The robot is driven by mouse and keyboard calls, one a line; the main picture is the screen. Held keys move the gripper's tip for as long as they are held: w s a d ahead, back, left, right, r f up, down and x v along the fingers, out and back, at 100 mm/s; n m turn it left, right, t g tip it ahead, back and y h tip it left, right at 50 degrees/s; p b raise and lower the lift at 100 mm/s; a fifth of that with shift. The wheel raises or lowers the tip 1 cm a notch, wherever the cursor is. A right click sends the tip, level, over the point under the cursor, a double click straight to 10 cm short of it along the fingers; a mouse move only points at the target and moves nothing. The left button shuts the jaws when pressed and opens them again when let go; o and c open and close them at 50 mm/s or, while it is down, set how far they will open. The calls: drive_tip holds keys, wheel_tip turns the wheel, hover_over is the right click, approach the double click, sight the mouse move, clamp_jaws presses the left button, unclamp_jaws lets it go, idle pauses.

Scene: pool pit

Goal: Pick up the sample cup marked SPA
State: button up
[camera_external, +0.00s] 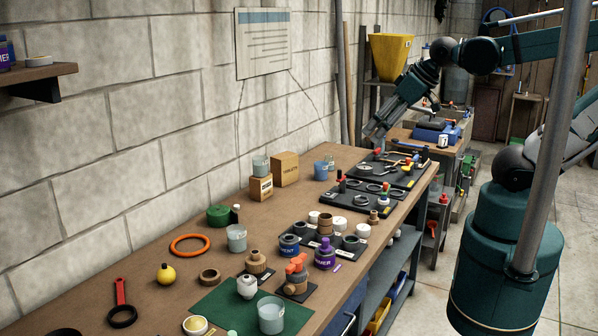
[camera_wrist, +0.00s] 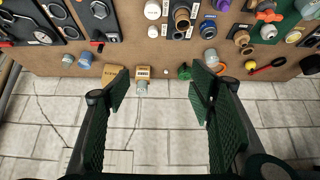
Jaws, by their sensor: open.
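Several cups stand on the bench, and I cannot read SPA on any of them. One clear cup (camera_external: 261,165) is on a small labelled box (camera_external: 261,187) by the wall; it also shows in the wrist view (camera_wrist: 142,88). A second clear cup (camera_external: 236,238) stands near the green roll, a third (camera_external: 271,318) on the green mat at the front. A blue cup (camera_external: 321,171) is right of the boxes. My gripper (camera_external: 376,131) is open and empty, high above the far end of the bench. Its fingers (camera_wrist: 160,88) frame bench edge and wall in the wrist view.
A taller cardboard box (camera_external: 285,169) stands behind the small one. Black trays (camera_external: 385,172) with tools and rings lie along the right side. Fittings, jars and an orange valve (camera_external: 296,270) crowd the middle front. The block wall (camera_external: 190,150) bounds the bench on the left.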

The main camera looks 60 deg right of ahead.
drive_tip(key=w+a+f+n+y+b, duration=0.3)
drive_tip(key=w+a+f+b, duration=0.3)
drive_tip(key=w, duration=0.4)
drive_tip(key=w+a+f+n+y+b, duration=0.35)
drive_tip(key=w+a+f, duration=0.4)
drive_tip(key=w, duration=0.25)
drive_tip(key=n+y+b, duration=0.5)
drive_tip(key=b, duration=0.4)
approach(234, 234)
drive_tip(key=a, duration=0.3)
drive_tip(key=s+a, duration=0.1)
drive_tip(key=shift+a+r, duration=0.25)
drive_tip(key=shift+r, duration=0.15)
drive_tip(key=shift+p, duration=0.3)
drive_tip(key=shift+w+a, duration=0.1)
drive_tip(key=shift+x, duration=1.15)
drive_tip(key=shift+f+b, duration=0.1)
drive_tip(key=shift+b, duration=0.2)
drive_tip(key=shift+b+x, duration=0.65)
drive_tip(key=shift+x, duration=1.9)
drive_tip(key=shift+w, duration=0.15)
